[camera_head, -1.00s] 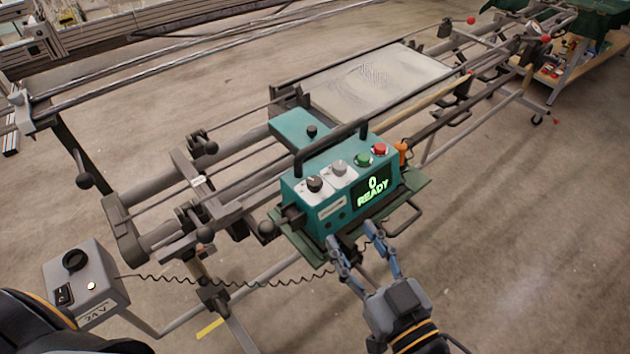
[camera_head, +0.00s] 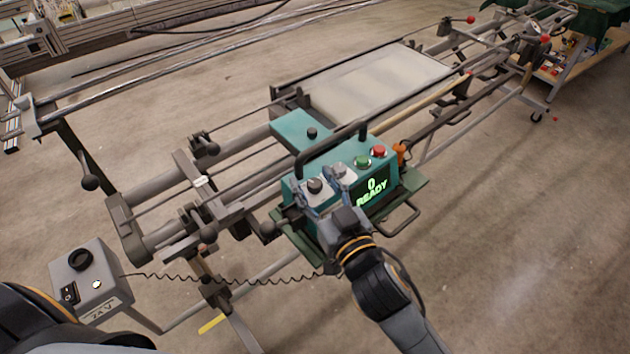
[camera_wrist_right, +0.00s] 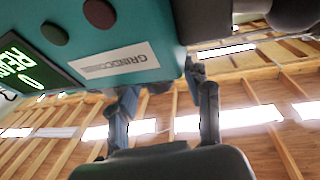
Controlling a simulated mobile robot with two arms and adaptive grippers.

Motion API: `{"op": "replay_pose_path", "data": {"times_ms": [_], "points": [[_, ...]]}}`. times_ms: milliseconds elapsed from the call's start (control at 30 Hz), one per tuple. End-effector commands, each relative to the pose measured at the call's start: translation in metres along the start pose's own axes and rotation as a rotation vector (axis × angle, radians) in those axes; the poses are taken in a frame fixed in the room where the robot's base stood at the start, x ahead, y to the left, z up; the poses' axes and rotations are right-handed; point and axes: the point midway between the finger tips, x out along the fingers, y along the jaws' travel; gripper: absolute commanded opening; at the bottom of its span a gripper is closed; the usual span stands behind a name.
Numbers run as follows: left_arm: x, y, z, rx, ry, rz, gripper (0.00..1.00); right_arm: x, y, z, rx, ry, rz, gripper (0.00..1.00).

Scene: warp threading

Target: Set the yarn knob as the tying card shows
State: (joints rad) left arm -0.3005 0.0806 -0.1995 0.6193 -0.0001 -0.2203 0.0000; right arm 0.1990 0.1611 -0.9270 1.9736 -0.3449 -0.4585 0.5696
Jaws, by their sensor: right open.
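The teal tying machine (camera_head: 290,130) sits on the long frame, and its display (camera_head: 375,191) reads "0 READY". Two dark knobs on light plates are on its top: a left knob (camera_head: 315,185) and a right knob (camera_head: 340,170). I cannot read which is the yarn knob. My right gripper (camera_head: 328,190) is open at the machine's front, its fingertips close to the knobs; contact cannot be told. In the wrist view its two fingers (camera_wrist_right: 165,100) are apart with nothing visible between them, beside the teal housing (camera_wrist_right: 160,50). No tying card can be made out. My left gripper is out of view.
A grey 24V box (camera_head: 90,278) stands at lower left, with a coiled cable running to the machine. Floor at right is clear.

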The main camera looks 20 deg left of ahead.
Motion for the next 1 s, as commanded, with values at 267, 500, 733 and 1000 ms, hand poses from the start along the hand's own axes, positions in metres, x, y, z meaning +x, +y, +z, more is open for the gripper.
{"op": "replay_pose_path", "data": {"times_ms": [267, 500, 733, 1000], "points": [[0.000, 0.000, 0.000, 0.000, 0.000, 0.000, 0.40, 0.000, 0.000, 0.000, 0.000, 0.000, 0.000, 0.39], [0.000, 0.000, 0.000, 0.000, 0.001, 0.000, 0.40, 0.000, 0.000, 0.000, 0.000, 0.000, 0.000, 0.00], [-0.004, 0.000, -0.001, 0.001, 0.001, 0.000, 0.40, 0.000, 0.000, -0.001, 0.000, -0.002, -0.016, 0.00], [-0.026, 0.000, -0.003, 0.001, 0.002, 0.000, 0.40, 0.000, 0.003, -0.004, -0.006, -0.004, -0.137, 0.00]]}}
